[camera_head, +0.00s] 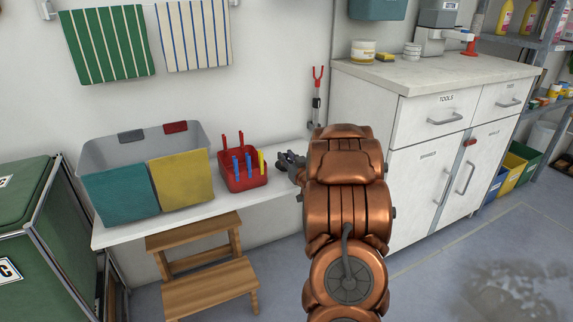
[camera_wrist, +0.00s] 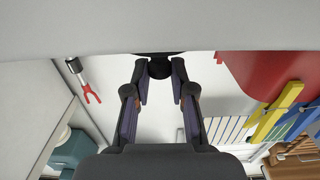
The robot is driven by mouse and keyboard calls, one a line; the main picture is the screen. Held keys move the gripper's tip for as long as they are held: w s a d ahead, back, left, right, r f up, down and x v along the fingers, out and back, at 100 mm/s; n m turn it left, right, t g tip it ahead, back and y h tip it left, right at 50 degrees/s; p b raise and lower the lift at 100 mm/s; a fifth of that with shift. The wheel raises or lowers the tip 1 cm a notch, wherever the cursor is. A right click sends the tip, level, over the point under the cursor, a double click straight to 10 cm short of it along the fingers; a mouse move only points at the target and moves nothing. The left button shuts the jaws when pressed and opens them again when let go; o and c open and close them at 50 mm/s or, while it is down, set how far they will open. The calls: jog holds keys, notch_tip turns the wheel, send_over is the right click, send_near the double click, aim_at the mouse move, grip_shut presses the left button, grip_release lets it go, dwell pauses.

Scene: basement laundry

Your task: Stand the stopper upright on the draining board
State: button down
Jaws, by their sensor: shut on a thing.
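In the wrist view, my gripper (camera_wrist: 159,88) has its fingertips closed about a small black rounded thing (camera_wrist: 159,69), which I take to be the stopper. The fingers hide part of it, so I cannot tell whether it is upright or tilted, or whether it touches the surface behind it. In the head view, my gripper (camera_head: 288,161) is over the right part of the white bench (camera_head: 200,219), just right of the red caddy; the stopper cannot be made out there. I cannot identify a draining board for certain in either view.
The red caddy (camera_head: 243,179) with upright blue, red and yellow pieces stands close beside my gripper. A grey tub with teal and yellow fronts (camera_head: 182,180) is further left. A wooden step stool (camera_head: 208,289) stands in front. A white cabinet (camera_head: 408,140) is right.

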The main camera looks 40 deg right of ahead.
jog(key=shift+f, duration=0.65)
jog(key=c, duration=1)
grip_release()
jog(key=shift+f, duration=0.15)
jog(key=shift+s+a+r, duration=0.1)
jog(key=shift+s+r, duration=0.1)
jog(key=shift+s, duration=0.05)
jog(key=shift+p+v, duration=1.15)
jog(key=shift+v, duration=4.55)
